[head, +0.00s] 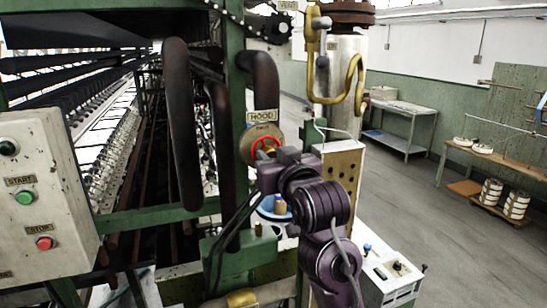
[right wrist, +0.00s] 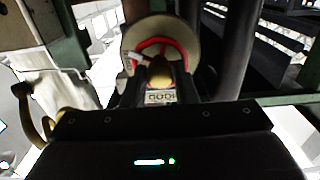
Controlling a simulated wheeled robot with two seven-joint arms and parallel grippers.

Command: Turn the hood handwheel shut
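My left gripper is out of view.
A thick dark pipe (head: 181,120) stands left of the wheel, and another bends down above it. A yellow curved pipe (head: 355,85) is at the right. A control box (head: 50,190) with START and STOP buttons is at the far left.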

